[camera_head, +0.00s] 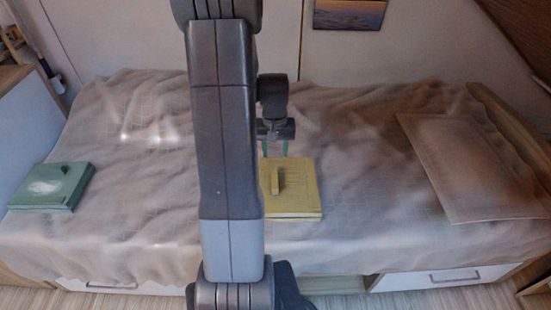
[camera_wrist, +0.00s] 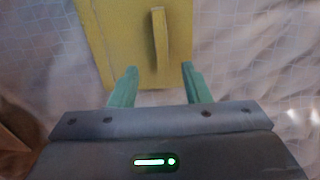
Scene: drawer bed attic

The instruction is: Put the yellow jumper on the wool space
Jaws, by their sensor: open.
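The yellow jumper (camera_head: 300,190) is a flat folded yellow block with a raised tab on top, lying on the bed cover, partly hidden by my arm in the head view. In the wrist view the jumper (camera_wrist: 120,30) fills the top middle, its tab pointing between my fingers. My gripper (camera_head: 275,147) is open with green fingers at the jumper's far edge. In the wrist view my gripper (camera_wrist: 159,84) is empty, its fingertips apart on either side of the tab's line and short of the tab. I cannot tell which place is the wool space.
A folded green block (camera_head: 50,187) with a tab and a whitish patch lies at the bed's left end. A flat beige pillow (camera_head: 470,165) lies at the right. A drawer front (camera_head: 440,279) shows below the bed's right side.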

